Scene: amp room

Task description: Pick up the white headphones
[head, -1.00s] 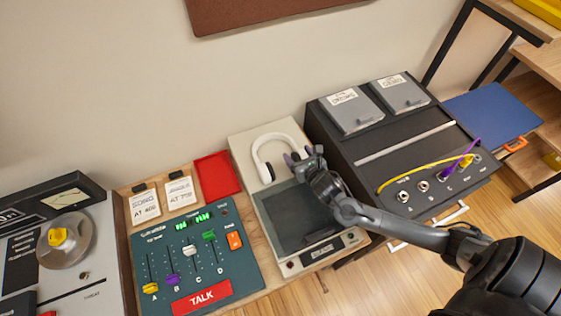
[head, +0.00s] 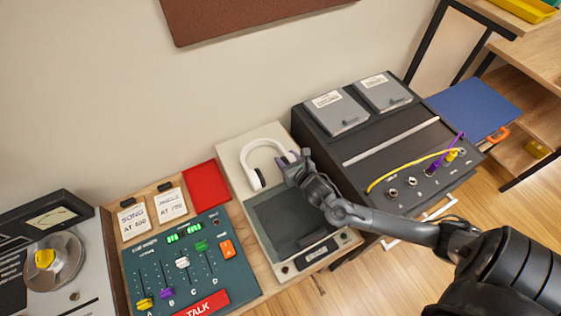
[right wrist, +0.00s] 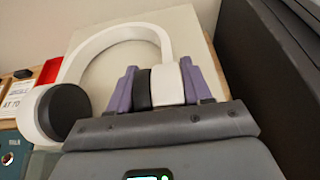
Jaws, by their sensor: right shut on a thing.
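The white headphones (head: 258,158) with dark ear pads are on the cream device (head: 237,142), at its back. In the right wrist view, the white headband (right wrist: 90,45) arches away to the left and the free ear cup (right wrist: 62,110) hangs at the left. My right gripper (head: 288,163) is shut on the near ear cup, with its purple fingers (right wrist: 158,88) on either side of it. The head view does not make clear whether the headphones still touch the device. My left gripper is not in view.
A dark console (head: 385,140) with grey lids and cables stands close to the right of my gripper. A mixer panel (head: 185,262) and a red square (head: 206,187) lie to the left. The wall is behind.

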